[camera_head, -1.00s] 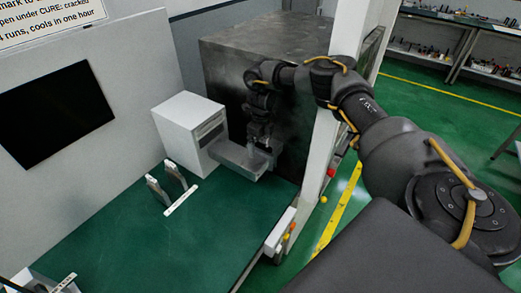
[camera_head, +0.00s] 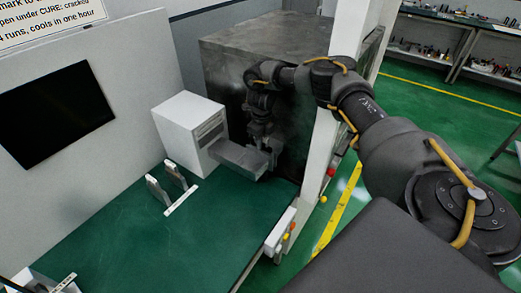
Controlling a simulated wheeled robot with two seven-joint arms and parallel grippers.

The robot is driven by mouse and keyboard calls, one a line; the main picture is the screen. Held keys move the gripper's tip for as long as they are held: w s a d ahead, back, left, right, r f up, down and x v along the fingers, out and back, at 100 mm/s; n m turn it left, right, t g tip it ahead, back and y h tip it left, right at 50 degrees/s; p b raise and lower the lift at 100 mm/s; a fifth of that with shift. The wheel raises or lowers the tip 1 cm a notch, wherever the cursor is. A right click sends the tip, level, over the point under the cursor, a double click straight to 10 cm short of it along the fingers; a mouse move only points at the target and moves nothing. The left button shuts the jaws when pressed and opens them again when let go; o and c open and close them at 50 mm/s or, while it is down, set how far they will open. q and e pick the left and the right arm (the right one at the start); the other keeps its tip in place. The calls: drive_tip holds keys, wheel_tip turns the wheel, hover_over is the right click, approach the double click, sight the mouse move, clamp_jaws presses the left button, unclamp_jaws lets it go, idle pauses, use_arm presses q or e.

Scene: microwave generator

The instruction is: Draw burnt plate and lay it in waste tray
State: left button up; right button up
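My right gripper (camera_head: 268,152) points down in front of the large dark metal cabinet. It is at the right end of a grey box-like drawer (camera_head: 238,158) that juts out beside the white box (camera_head: 190,128). Its fingers are small and dark here, so I cannot tell whether they are open or closed on the drawer's end. I cannot make out a burnt plate. A white labelled edge (camera_head: 64,283) at the bottom left may belong to a tray, mostly cut off by the frame. My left gripper does not show.
Two upright grey holders (camera_head: 166,187) with a white label strip stand on the green bench top (camera_head: 150,235). The dark cabinet (camera_head: 290,55) and a white post (camera_head: 325,130) close in around my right arm. The bench's front middle is clear.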

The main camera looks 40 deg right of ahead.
clamp_jaws()
drive_tip(key=shift+r, duration=0.15)
drive_tip(key=shift+r+p, duration=0.85)
drive_tip(key=shift+r, duration=0.15)
drive_tip(key=shift+r+p, duration=0.3)
drive_tip(key=shift+r, duration=1.6)
